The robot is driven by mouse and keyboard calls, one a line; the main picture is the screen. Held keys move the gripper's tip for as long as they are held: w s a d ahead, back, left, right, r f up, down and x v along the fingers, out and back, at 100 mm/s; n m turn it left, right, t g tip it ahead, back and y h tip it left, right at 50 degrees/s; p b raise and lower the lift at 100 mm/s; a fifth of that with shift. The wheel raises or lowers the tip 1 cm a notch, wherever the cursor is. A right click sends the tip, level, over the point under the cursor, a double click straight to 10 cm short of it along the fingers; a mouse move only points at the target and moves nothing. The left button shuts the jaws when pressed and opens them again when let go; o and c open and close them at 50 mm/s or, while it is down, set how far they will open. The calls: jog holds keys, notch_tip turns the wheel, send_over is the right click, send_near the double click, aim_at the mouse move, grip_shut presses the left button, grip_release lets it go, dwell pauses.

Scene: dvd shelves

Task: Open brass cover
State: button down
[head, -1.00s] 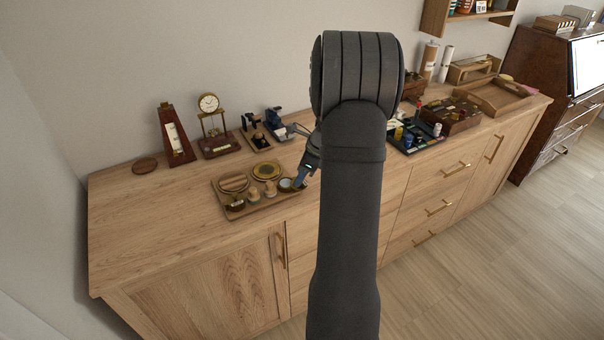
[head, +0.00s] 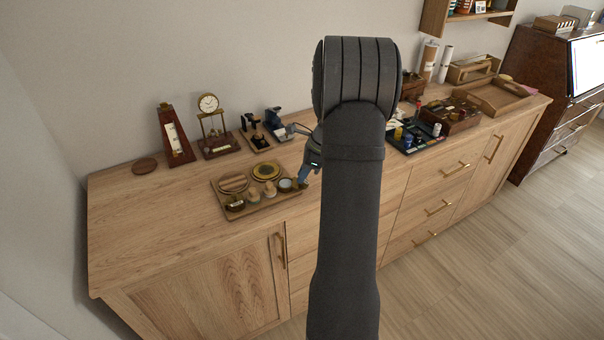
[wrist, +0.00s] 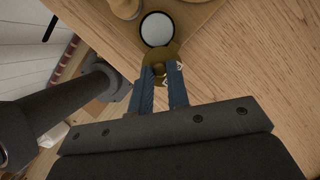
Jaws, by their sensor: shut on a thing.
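A small round piece with a pale grey disc face (wrist: 157,29) sits at the tray's right corner; it also shows in the head view (head: 285,184). A brass-coloured piece (wrist: 173,50), which looks like the brass cover, extends from the disc's edge toward my gripper. My gripper (wrist: 160,72) has its blue fingers shut on this brass piece, at its near end. In the head view my gripper (head: 303,178) is at the tray's right end, partly hidden by my arm. The fingers hide part of the brass piece, and its exact tilt is unclear.
The wooden tray (head: 230,213) holds round discs and small knobbed pieces close to the gripper. A clock (head: 209,103), a metronome-like piece (head: 174,135) and small instruments (head: 277,122) stand behind. The cabinet top (head: 140,225) is clear at left.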

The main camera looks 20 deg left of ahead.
jog(key=n, duration=0.1)
jog(key=w+n+g, duration=0.1)
jog(key=n, duration=0.1)
jog(key=shift+w+d+n+h, duration=0.15)
jog(key=shift+n+h, duration=0.15)
jog(key=shift+h, duration=0.1)
jog(key=shift+w+n+g+h, duration=0.15)
jog(key=shift+w+n+g, duration=0.1)
jog(key=shift+n, duration=0.5)
jog(key=shift+w+n+g+h, duration=0.2)
jog(key=shift+n+g, duration=0.1)
jog(key=shift+n, duration=0.4)
jog(key=shift+w+n+g+h, duration=0.15)
jog(key=shift+w+n+g, duration=0.1)
jog(key=shift+n, duration=0.5)
jog(key=c, duration=1.4)
grip_release()
jog(key=v, duration=1.7)
jog(key=shift+w+r, duration=0.15)
jog(key=x, duration=1.7)
jog(key=shift+s+f, duration=0.2)
